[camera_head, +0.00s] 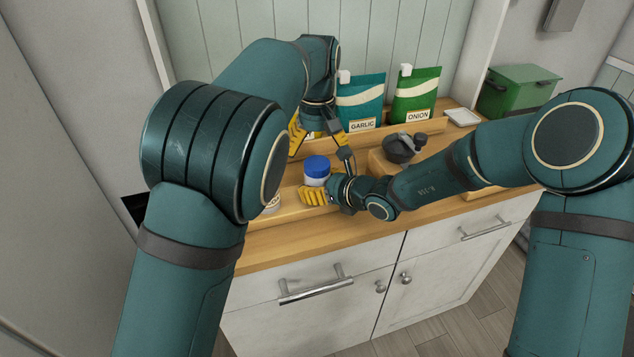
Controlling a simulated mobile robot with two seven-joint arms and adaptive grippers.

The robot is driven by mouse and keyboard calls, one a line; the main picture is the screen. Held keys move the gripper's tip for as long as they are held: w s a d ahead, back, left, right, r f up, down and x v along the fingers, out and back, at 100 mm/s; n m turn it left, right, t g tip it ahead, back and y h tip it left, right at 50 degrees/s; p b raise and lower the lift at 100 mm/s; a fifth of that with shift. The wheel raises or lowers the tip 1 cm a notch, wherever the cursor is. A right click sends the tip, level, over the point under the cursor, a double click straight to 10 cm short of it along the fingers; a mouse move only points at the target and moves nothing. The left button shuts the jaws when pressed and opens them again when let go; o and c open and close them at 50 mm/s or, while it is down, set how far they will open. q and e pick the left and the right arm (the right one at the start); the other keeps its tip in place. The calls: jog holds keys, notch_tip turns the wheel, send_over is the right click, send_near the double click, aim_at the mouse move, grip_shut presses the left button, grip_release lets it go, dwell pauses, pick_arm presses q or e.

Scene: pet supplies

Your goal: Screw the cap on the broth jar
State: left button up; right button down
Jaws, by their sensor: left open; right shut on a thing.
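The broth jar (315,181) appears to be the small pale jar near the middle of the wooden counter, and it stands upright. A blue cap (317,164) sits on its top; I cannot tell whether it is threaded on. My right gripper (318,194) comes in low from the right, its yellow fingers shut on the jar's lower body and partly hiding it. My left gripper (322,146) points down just behind and above the cap. Its fingers are spread apart, open and empty, and I cannot see them touching the cap.
A teal garlic pouch (360,101) and a green onion pouch (416,92) stand at the back. A dark grey lidded or knobbed item (403,146) sits on a wooden block to the right. A pale round item (272,204) is partly hidden by my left arm. A green bin (518,88) stands far right.

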aim_at(317, 162)
pick_arm(q)
notch_tip(317, 162, up, 4)
jog(key=shift+f+n, duration=0.2)
jog(key=shift+n, duration=0.6)
jog(key=shift+f, duration=0.1)
jog(key=shift+f, duration=3.95)
jog(key=shift+c, duration=0.4)
jog(key=c, duration=1.2)
jog(key=o, duration=1.4)
